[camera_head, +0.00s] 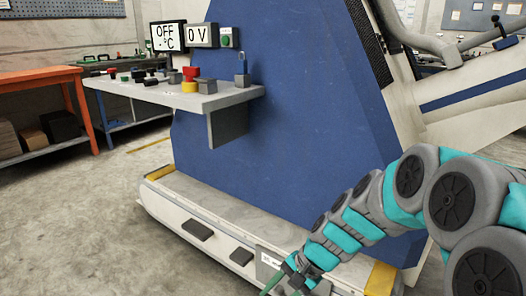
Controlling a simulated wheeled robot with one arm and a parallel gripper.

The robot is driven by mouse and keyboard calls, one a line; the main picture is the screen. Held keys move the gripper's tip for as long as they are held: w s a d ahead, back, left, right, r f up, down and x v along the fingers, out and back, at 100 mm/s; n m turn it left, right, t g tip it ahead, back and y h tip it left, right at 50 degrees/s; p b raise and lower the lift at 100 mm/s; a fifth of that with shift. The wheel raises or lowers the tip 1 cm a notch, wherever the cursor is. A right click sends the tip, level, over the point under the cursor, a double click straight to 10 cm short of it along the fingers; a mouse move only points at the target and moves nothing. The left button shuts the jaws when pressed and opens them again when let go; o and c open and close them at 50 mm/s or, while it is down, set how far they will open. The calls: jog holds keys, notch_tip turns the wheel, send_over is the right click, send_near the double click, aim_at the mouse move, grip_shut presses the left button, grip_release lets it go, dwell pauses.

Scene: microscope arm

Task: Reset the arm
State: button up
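My arm, grey and teal, reaches in from the lower right. My gripper (283,284) is at the bottom of the view, low in front of the white base of the big blue machine. Its fingers are partly cut off by the lower edge, and I cannot tell whether they are open or shut. The blue machine (300,110) carries a grey control shelf (232,97) on its left side. On the shelf are a red and yellow button (190,80) and several dark knobs. My gripper is well below and to the right of the shelf.
A display reading "OFF °C" (168,37) and one reading "0 V" (202,35) stand above the shelf, beside a green button (226,41). The white base (215,240) has dark pedals. An orange table (35,75) is at the left. The floor at lower left is clear.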

jog(key=s+d+r+n+h, duration=0.2)
jog(key=s+d, duration=0.2)
jog(key=s, duration=0.3)
jog(key=s+d+r+n+g+h, duration=0.1)
jog(key=s+d+r+n+h, duration=0.1)
jog(key=s, duration=0.6)
jog(key=s+d+r+n+h, duration=0.2)
jog(key=s+d+n, duration=0.2)
jog(key=s+d, duration=0.2)
jog(key=shift+s+g, duration=0.3)
jog(key=shift+s, duration=0.65)
